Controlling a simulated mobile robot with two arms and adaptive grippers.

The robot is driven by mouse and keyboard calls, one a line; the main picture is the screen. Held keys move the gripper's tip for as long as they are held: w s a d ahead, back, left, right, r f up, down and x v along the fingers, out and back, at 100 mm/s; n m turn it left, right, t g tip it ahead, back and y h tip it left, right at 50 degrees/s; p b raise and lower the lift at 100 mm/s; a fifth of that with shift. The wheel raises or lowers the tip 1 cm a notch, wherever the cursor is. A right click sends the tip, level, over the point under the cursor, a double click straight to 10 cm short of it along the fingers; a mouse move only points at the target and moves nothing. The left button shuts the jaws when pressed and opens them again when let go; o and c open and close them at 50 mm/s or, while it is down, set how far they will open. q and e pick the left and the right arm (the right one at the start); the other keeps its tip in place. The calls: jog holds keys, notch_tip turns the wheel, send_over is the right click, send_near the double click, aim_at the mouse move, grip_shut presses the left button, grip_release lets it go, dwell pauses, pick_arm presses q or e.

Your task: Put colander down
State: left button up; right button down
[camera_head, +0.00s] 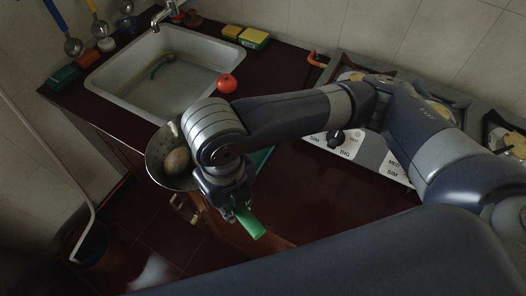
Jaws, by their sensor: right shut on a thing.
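A grey metal colander (156,160) is in front of the sink, by the counter's front edge. A brownish, egg-shaped thing (177,160) lies in it. My right gripper (233,207) is shut on the green handle (250,224), which appears to belong to the colander; the arm's wrist hides the join between them. I cannot tell whether the colander touches the counter or hangs above it. My left gripper is not in view.
The sink (116,84) holds a green, long thing (162,66). A tomato (227,83) sits at its right edge. Sponges (254,38) lie behind. A stove (349,146) stands at right. The dark counter (300,190) is bare in front of it.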

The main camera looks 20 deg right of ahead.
jog(key=shift+w+d+f+p, duration=0.55)
jog(key=shift+w+d+f, duration=0.45)
jog(key=shift+d, duration=0.95)
jog(key=shift+w+d+f+p, duration=0.6)
jog(key=shift+w+d, duration=0.75)
jog(key=shift+d, duration=0.65)
jog(key=shift+w+d+f+p, duration=0.65)
jog(key=shift+w+d, duration=0.5)
jog(key=shift+d, duration=0.8)
jog(key=c, duration=1.5)
grip_release()
jog(key=shift+f, duration=0.15)
jog(key=shift+c, duration=0.2)
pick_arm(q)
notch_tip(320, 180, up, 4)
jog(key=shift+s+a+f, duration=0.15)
pick_arm(e)
jog(key=shift+o, duration=0.5)
jog(key=shift+r, duration=0.2)
pick_arm(q)
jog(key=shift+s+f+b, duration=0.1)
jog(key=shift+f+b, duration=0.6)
jog(key=shift+b, duration=0.1)
pick_arm(e)
notch_tip(320, 180, up, 12)
jog(key=shift+f, duration=0.15)
